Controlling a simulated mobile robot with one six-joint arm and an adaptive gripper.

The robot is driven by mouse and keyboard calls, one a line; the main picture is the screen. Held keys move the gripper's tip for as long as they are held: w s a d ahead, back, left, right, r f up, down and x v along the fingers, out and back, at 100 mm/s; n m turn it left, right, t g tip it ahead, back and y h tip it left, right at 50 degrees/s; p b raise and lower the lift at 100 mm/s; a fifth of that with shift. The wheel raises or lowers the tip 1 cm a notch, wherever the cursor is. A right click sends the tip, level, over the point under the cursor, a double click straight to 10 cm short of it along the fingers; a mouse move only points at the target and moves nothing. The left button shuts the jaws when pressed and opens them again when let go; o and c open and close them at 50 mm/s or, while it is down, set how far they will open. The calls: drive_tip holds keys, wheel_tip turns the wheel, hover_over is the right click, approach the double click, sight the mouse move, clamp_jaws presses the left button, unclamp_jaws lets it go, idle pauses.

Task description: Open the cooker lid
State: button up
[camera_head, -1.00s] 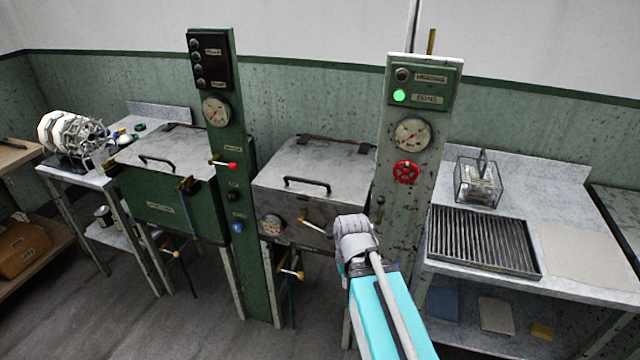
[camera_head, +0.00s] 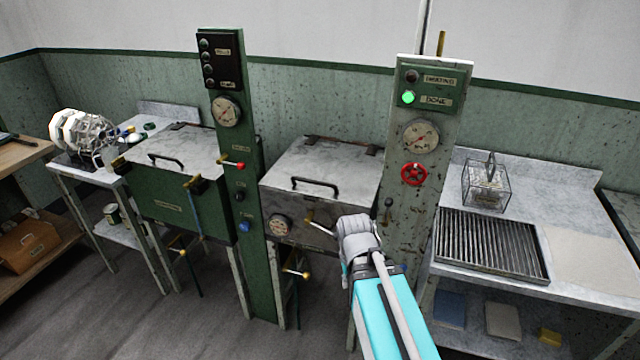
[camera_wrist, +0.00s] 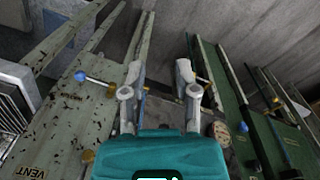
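The grey metal cooker (camera_head: 285,230) stands between the two control columns. Its flat lid (camera_head: 325,165) is closed, with hinges at the back and a black bar handle (camera_head: 315,185) near the front edge. In the head view my wrist is in front of the cooker's right front corner, low and right of the handle, and hides part of the front. My gripper (camera_wrist: 161,72) shows in the wrist view with its two fingers apart and nothing between them. It is not touching the lid handle.
The right column (camera_head: 410,225) has a lit green lamp (camera_head: 408,98), a gauge and a red valve wheel (camera_head: 414,174). A green column (camera_head: 250,200) and a green basin (camera_head: 165,215) stand left. A worktable (camera_head: 580,200) with a ribbed tray is at right. Levers project from the cooker front.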

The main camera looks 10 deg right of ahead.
drive_tip(key=shift+o, duration=0.2)
drive_tip(key=w+n+t+h+b, duration=0.1)
drive_tip(key=w+h, duration=0.3)
drive_tip(key=w, duration=0.4)
drive_tip(key=shift+w+a+r+n+t+h, duration=0.3)
drive_tip(key=shift+w+a+n, duration=0.15)
drive_tip(key=shift+n, duration=0.15)
drive_tip(key=n+t+h+b, duration=0.3)
drive_tip(key=n+t+h, duration=0.35)
drive_tip(key=t, duration=0.25)
approach(311, 182)
drive_tip(key=a, duration=0.1)
drive_tip(key=s+a, duration=0.1)
drive_tip(key=shift+s+a+r+h, duration=0.15)
drive_tip(key=shift+s+a+h, duration=0.1)
drive_tip(key=shift+a+h, duration=0.1)
drive_tip(key=shift+d, duration=0.1)
drive_tip(key=b+x, duration=0.1)
drive_tip(key=x, duration=0.6)
drive_tip(key=b+x, duration=0.1)
drive_tip(key=x, duration=0.5)
drive_tip(key=shift+w+d+f, duration=0.15)
drive_tip(key=shift+d+f, duration=0.15)
drive_tip(key=shift+c, duration=0.2)
